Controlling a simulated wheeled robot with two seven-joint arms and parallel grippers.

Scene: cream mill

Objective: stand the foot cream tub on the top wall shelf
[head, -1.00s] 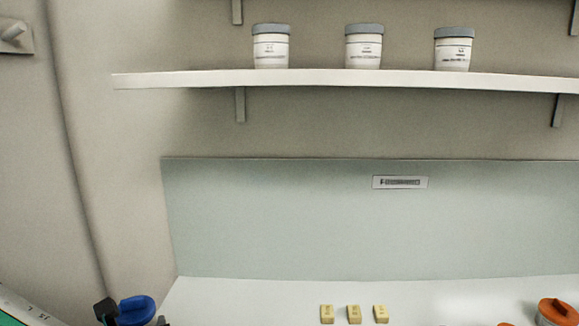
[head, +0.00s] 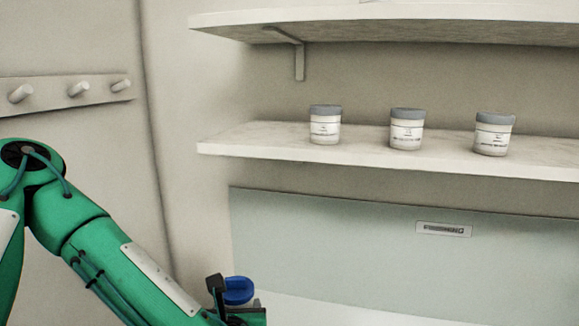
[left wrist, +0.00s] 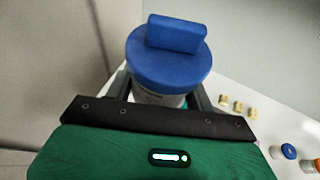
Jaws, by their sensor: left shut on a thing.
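A white tub with a blue lid (head: 238,290) is at the bottom of the head view; the lid has a raised block on top. My left gripper (head: 240,303) is shut around it. In the left wrist view the blue-lidded tub (left wrist: 168,62) stands roughly upright between the fingers (left wrist: 160,98), above the counter. Its label is hidden, so I cannot read whether it is foot cream. The top wall shelf (head: 420,28) crosses the upper edge of the head view, above and right of the tub; its upper surface is mostly out of view. My right gripper is not in view.
A lower shelf (head: 270,150) holds three grey-lidded jars (head: 325,125), with free room at its left end. A bracket (head: 298,58) hangs under the top shelf. A peg rail (head: 75,90) is on the left wall. Small yellow blocks (left wrist: 238,106) sit on the counter.

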